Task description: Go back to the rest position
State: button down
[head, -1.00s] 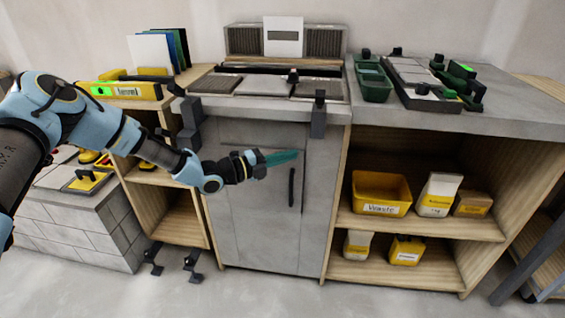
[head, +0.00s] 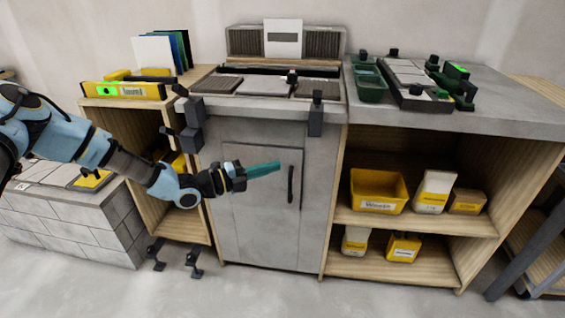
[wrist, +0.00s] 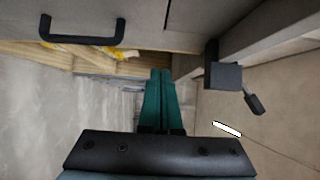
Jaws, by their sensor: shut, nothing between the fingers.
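My gripper (head: 264,169) has teal fingers and is in front of the grey cabinet door (head: 262,205), left of its dark vertical handle (head: 291,184). In the head view the arm comes in from the left edge. In the wrist view my gripper (wrist: 161,72) shows its two teal fingers together with nothing between them.
A grey worktop (head: 490,118) holds a green tray (head: 369,83) and clamped tiles. The shelf below holds a yellow bin (head: 378,190). A yellow level (head: 125,91) lies on the left shelf. A dark clamp (head: 316,113) juts from the counter edge. The floor in front is open.

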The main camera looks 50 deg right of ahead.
jog(key=shift+s+a+v, duration=0.1)
jog(key=shift+s+v, duration=0.1)
jog(key=shift+v, duration=1.1)
jog(key=shift+s+a+v, duration=0.1)
jog(key=shift+s+v, duration=0.1)
jog(key=shift+v, duration=1.05)
jog(key=w+a+r+m+t+y+p, duration=0.1)
jog(key=w+a+r+m+y+p, duration=0.15)
jog(key=a+m, duration=0.5)
jog(key=w+a+r+m+t+y+p, duration=0.15)
jog(key=a+m+y, duration=0.3)
jog(key=a, duration=0.55)
jog(key=w+a+r+m+y+p, duration=0.2)
jog(key=a+r+m+y, duration=0.1)
jog(key=a+m, duration=0.45)
jog(key=w+a+r+m+t+y+p, duration=0.1)
jog(key=a+r+m, duration=0.3)
jog(key=a, duration=0.4)
jog(key=w+a+r+m+t+y+p, duration=0.1)
jog(key=a+r+m+t+y+p, duration=0.1)
jog(key=a+r, duration=0.4)
jog(key=w+a+r+m+t+y+p, duration=0.1)
jog(key=a+r+m+t, duration=0.3)
jog(key=a, duration=0.8)
jog(key=shift+w+a+r+m+y+p, duration=0.25)
jog(key=shift+w+r+m+y+p, duration=0.25)
jog(key=shift+m+y, duration=0.5)
jog(key=shift+s+r, duration=0.1)
